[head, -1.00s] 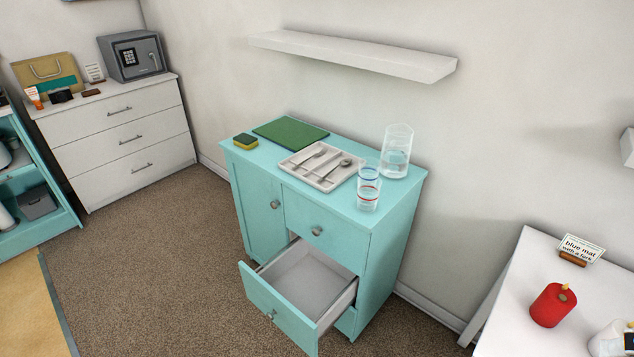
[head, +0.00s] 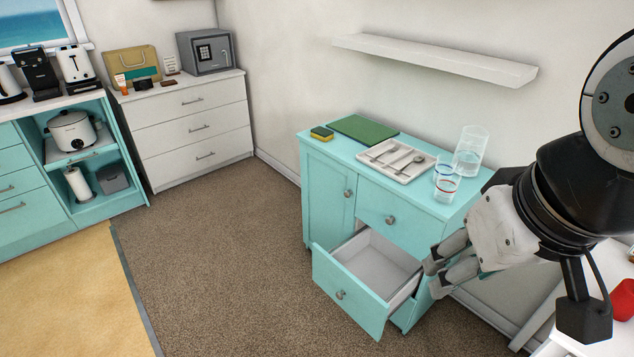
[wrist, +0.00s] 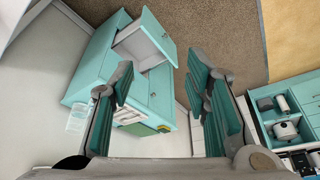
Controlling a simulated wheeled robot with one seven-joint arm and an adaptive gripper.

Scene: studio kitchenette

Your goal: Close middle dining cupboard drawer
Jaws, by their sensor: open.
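The teal dining cupboard (head: 329,195) stands against the wall in the head view. Its middle drawer (head: 345,294) is pulled well out and looks empty, with a round knob on its front. The drawer above it and the left door are shut. In the wrist view the cupboard (wrist: 95,63) appears rotated, with the open drawer (wrist: 147,38) at the top. My gripper (head: 437,277) is at the right of the open drawer in the head view, apart from the knob. Its padded fingers (wrist: 165,95) are spread with nothing between them.
On the cupboard top are a green board (head: 363,129), a sponge (head: 321,133), a cutlery tray (head: 398,172) and clear glasses (head: 470,150). A white table (head: 555,347) stands at the lower right. Carpet (head: 220,265) in front of the cupboard is clear.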

